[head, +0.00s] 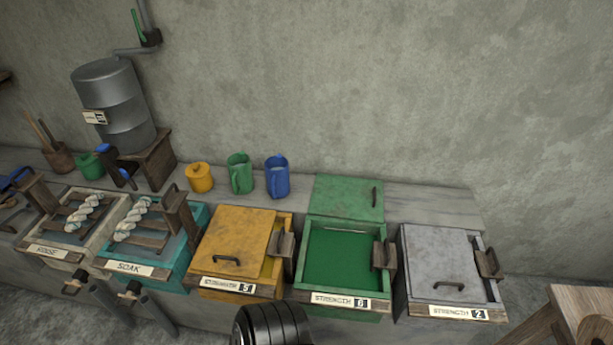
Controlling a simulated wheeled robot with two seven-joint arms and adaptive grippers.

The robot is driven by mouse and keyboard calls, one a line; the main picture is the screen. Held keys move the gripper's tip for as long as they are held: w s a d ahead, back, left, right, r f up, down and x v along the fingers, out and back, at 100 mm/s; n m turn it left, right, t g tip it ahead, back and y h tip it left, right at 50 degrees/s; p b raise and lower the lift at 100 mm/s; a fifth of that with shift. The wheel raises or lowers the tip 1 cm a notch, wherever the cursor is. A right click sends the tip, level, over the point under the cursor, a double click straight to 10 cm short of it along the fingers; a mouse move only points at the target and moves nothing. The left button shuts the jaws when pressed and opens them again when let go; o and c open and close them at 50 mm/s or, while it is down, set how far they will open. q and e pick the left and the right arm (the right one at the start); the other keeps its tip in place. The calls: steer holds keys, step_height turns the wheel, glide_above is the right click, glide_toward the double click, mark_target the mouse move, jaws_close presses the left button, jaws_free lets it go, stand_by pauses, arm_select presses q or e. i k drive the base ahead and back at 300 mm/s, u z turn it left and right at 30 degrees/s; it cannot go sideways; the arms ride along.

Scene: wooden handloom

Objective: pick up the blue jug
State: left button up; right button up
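The blue jug (277,178) stands upright on the grey counter (440,203), near the wall. It is right of a green jug (239,174), with a small gap between them. Its handle appears to face the viewer. Nothing holds or touches it. Neither of my grippers can be made out in the head view.
A metal drum (115,105) stands at the left.

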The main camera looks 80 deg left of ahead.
mark_target(277, 167)
steer(key=i, duration=1.45)
steer(key=u, duration=1.65)
